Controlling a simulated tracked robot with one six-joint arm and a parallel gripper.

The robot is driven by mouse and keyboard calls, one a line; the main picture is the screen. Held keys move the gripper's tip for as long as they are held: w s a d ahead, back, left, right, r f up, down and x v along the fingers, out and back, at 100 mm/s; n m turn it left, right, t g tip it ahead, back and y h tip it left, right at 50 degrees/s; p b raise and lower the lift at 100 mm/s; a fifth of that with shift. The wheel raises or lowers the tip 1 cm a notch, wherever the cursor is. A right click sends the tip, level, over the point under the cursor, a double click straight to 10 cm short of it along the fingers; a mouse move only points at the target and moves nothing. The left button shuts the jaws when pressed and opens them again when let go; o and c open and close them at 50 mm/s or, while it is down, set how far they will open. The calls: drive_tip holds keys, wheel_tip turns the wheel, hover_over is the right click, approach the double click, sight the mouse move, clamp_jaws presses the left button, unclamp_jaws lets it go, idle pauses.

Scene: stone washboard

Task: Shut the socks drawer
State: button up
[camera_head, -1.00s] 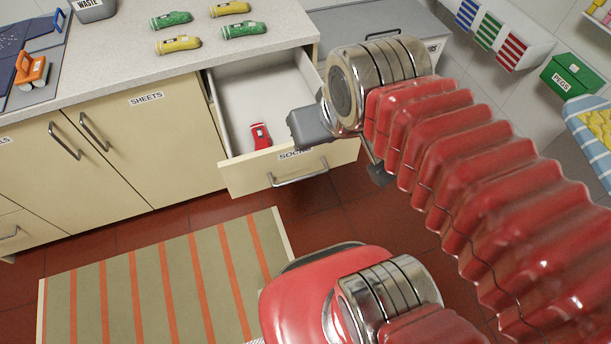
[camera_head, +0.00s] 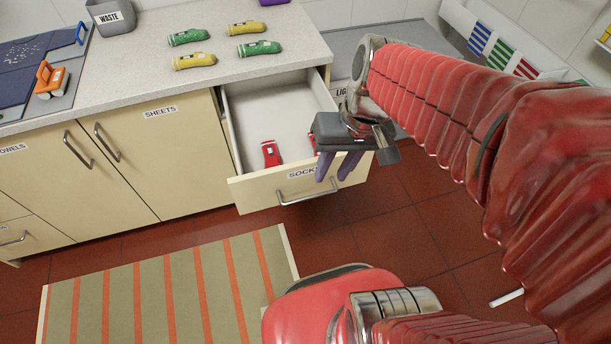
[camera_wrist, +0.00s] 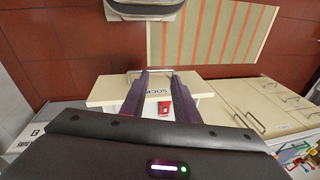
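The socks drawer stands open, its cream front (camera_head: 250,190) marked SOCKS with a metal bar handle (camera_head: 308,197). Inside the drawer is a red rolled thing (camera_head: 270,153), and a second red one is partly hidden behind my gripper. My gripper (camera_head: 332,180) points down at the right part of the drawer front, its purple fingers overlapping the front in this view. There the drawer front (camera_wrist: 108,90) and handle (camera_wrist: 136,73) lie at and past the fingertips. Contact cannot be told.
The worktop (camera_head: 130,75) above holds green and yellow rolled things (camera_head: 258,48) and a grey WASTE bin (camera_head: 111,17). The closed SHEETS cupboard (camera_head: 160,155) is left of the drawer. A striped mat (camera_head: 180,290) lies on the red tiled floor.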

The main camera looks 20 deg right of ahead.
drive_tip(key=w+d+f+m+g+y, duration=0.2)
drive_tip(key=w+d+f+m+y, duration=0.15)
drive_tip(key=f+y, duration=0.55)
drive_tip(key=m+t+y, duration=0.4)
drive_tip(key=m+t, duration=0.1)
drive_tip(key=t, duration=0.1)
approach(310, 197)
drive_tip(key=d, duration=0.4)
drive_tip(key=shift+s+a+r, duration=0.2)
drive_tip(key=shift+s, duration=0.2)
drive_tip(key=x, duration=1.3)
drive_tip(key=shift+a+f, duration=0.35)
drive_tip(key=shift+c, duration=0.7)
clamp_jaws()
